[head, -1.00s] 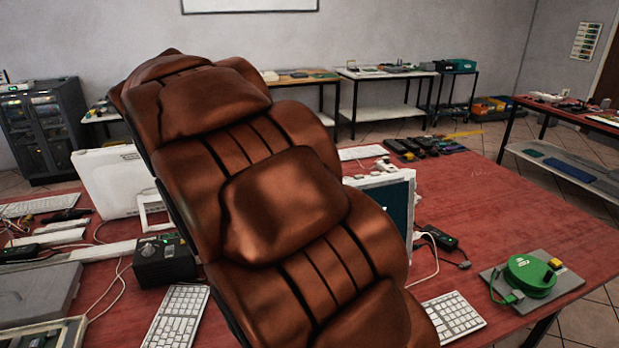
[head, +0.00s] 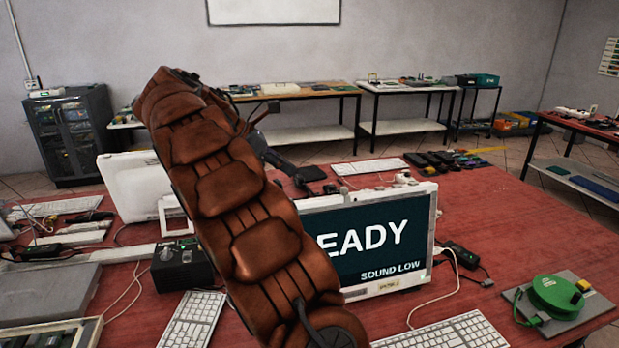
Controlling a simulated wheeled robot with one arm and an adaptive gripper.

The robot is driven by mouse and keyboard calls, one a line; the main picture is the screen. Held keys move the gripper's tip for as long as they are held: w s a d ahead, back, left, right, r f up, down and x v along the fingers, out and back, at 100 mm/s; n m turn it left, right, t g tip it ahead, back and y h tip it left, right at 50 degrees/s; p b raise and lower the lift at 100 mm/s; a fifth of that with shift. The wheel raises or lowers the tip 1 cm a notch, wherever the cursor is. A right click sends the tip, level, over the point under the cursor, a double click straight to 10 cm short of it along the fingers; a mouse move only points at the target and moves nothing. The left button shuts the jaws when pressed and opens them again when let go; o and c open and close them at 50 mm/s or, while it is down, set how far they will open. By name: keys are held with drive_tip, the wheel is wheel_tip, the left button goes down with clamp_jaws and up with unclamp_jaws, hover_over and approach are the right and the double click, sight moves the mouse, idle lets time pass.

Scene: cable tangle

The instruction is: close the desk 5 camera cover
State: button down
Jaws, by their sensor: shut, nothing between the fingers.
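A white-framed monitor (head: 375,242) stands on the red desk, its dark screen reading "EADY" and "SOUND LOW" where my brown arm does not cover it. A small label (head: 390,285) on its lower frame is too small to read surely. A small pale object (head: 404,178) shows at the monitor's top edge. I cannot tell whether it is the camera or its cover. My dark gripper (head: 303,178) is partly hidden behind my arm, just above and behind the monitor's top left in the picture. It is shut and empty.
White keyboards (head: 450,333) lie in front of the monitor and at the left. A green cable reel (head: 556,296) sits on a grey plate at right. A black box (head: 181,265) and a second white monitor (head: 145,188) stand left.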

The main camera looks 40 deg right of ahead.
sight(341, 192)
drive_tip(key=x, duration=0.9)
drive_tip(key=shift+s+p, duration=0.1)
drive_tip(key=shift+p, duration=0.25)
drive_tip(key=d, duration=0.1)
drive_tip(key=s+d, duration=0.1)
drive_tip(key=shift+s+d+f+p, duration=0.2)
drive_tip(key=shift+s+d+p, duration=0.1)
drive_tip(key=shift+p, duration=0.1)
drive_tip(key=shift+s+d, duration=0.2)
drive_tip(key=shift+d, duration=0.4)
